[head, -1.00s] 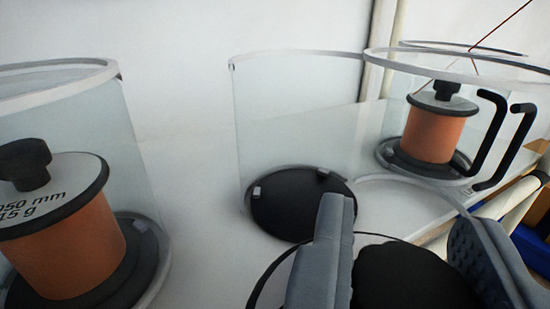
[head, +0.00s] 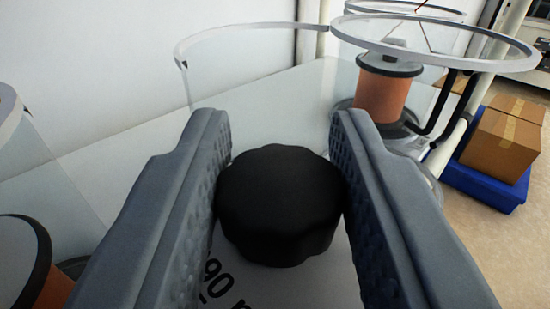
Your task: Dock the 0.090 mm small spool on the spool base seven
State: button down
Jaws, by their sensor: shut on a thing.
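My gripper (head: 280,150) is shut on the black scalloped knob (head: 282,205) of a spool, one finger pressed against each side. The spool's pale top label (head: 300,280) shows below the knob with part of the print, "90" and the start of an "m"; the rest is cut off or covered. The spool's body and what it rests on are hidden. No base number is readable, so I cannot tell which one is spool base seven.
Another copper spool (head: 382,95) stands in a clear round enclosure (head: 440,50) with black handles at the back right. Part of a copper spool (head: 50,290) shows at lower left. Cardboard boxes (head: 503,140) sit in a blue tray (head: 490,190) on the floor at right.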

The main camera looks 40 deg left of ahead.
jog(key=shift+f+x, duration=0.55)
jog(key=shift+x, duration=2)
jog(key=shift+f+x, duration=0.55)
jog(key=shift+x, duration=2)
jog(key=shift+f+x, duration=0.55)
jog(key=shift+x, duration=2)
jog(key=c, duration=1)
grip_release()
jog(key=shift+f, duration=0.2)
jog(key=shift+c, duration=0.2)
jog(key=v, duration=1.2)
jog(key=shift+r, duration=0.1)
